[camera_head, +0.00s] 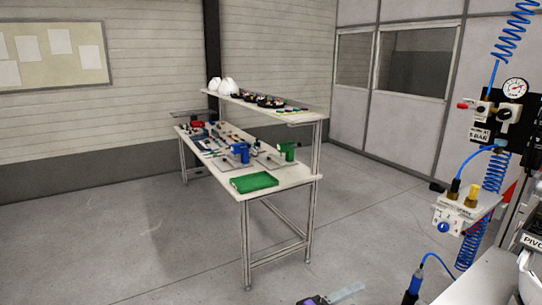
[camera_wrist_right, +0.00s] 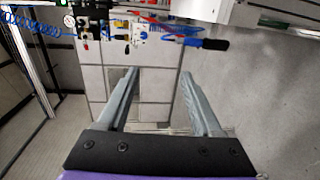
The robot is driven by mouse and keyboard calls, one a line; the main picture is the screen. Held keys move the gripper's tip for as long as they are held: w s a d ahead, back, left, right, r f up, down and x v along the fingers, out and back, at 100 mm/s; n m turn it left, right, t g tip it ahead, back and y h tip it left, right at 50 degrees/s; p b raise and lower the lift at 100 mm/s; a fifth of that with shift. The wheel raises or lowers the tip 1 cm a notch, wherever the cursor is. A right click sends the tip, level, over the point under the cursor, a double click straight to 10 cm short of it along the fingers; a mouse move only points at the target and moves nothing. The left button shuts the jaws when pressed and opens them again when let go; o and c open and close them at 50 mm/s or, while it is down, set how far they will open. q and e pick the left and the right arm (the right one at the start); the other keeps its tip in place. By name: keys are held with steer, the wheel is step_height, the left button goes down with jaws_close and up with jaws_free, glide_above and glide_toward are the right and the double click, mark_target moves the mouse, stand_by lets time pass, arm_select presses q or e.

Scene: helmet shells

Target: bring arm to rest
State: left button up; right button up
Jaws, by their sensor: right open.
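My right gripper (camera_wrist_right: 160,75) is open in the right wrist view, its two grey fingers wide apart with nothing between them. Behind the fingers are pale tiles or panels and grey floor. At the bottom edge of the head view, a small purple and grey piece of what looks like my right gripper (camera_head: 345,294) shows, mostly cut off. My left gripper is in neither view. White helmet shells (camera_head: 228,86) stand far off on the upper shelf of the workbench.
The workbench (camera_head: 280,180) bears a green tray (camera_head: 254,182) and several tools. A pneumatic panel (camera_head: 455,215) with blue coiled hoses stands at the right; it also shows in the right wrist view (camera_wrist_right: 150,28). Open floor (camera_head: 160,240) lies between.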

steer(key=s+d+f+m+g+y+p, duration=0.1)
steer(key=s+d+f+m+g+y, duration=0.1)
steer(key=s+d+f+g+y, duration=0.5)
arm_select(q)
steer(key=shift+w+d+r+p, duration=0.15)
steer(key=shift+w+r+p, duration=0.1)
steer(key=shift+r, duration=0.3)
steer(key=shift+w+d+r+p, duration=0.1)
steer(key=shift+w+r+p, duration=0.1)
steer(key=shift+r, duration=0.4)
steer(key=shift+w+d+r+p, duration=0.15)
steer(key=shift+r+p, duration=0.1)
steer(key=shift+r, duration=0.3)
arm_select(e)
steer(key=s+a+f+m+t+y, duration=0.4)
steer(key=s+f+y, duration=0.3)
steer(key=s, duration=0.4)
steer(key=shift+s+a+f+y, duration=0.35)
steer(key=shift+a+f, duration=0.25)
steer(key=shift+f, duration=0.2)
